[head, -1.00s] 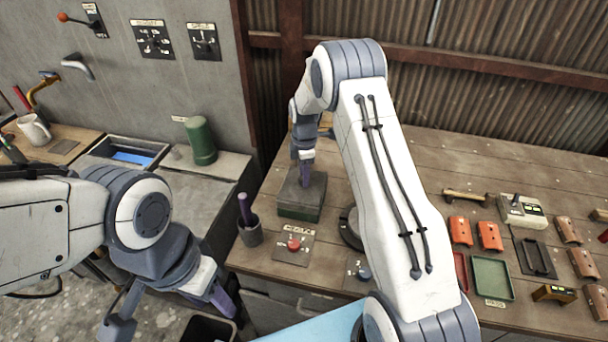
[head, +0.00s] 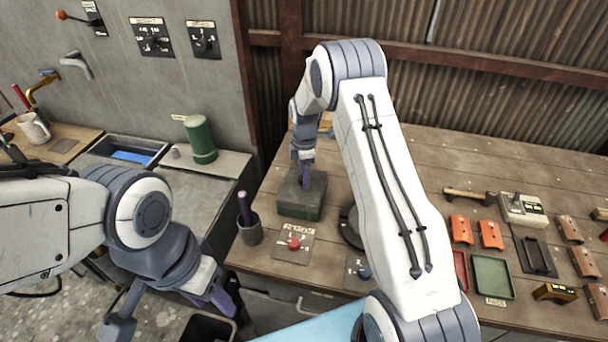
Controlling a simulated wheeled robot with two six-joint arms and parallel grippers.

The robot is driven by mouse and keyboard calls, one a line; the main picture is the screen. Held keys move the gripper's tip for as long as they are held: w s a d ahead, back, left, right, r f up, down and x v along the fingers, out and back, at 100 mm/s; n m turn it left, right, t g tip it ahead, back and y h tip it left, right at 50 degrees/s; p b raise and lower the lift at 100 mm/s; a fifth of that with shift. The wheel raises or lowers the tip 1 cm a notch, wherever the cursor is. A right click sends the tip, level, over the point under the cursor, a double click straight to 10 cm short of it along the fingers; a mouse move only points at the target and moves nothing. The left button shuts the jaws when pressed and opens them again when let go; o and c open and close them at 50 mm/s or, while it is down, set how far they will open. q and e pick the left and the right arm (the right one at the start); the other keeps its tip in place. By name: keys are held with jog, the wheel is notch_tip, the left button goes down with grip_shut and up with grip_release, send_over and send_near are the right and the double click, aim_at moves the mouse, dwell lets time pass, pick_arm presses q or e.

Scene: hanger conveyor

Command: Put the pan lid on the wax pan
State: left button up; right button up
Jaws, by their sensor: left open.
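A square box with a dark grey top and green sides (head: 301,204), which looks like the wax pan, stands at the left back of the wooden bench. I cannot tell whether its grey top is the pan lid. My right gripper (head: 306,182) points down at the middle of this top. Its fingertips are at or just above the surface; contact, and whether the jaws hold a knob or handle, cannot be made out. My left gripper (head: 168,312) is open and empty, low at the left, over the floor in front of the bench.
A dark round object (head: 349,229) is partly hidden behind my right arm. A cup with a purple handle (head: 249,231) and a red-button panel (head: 293,245) are near the box. A green cylinder (head: 200,140) stands left. Trays and orange parts (head: 490,235) fill the bench's right.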

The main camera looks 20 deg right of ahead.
dwell(0.4)
jog(key=o, duration=0.6)
jog(key=shift+c, duration=0.2)
notch_tip(320, 180, up, 11)
jog(key=b, duration=0.3)
jog(key=shift+f, duration=0.2)
jog(key=shift+s, duration=0.1)
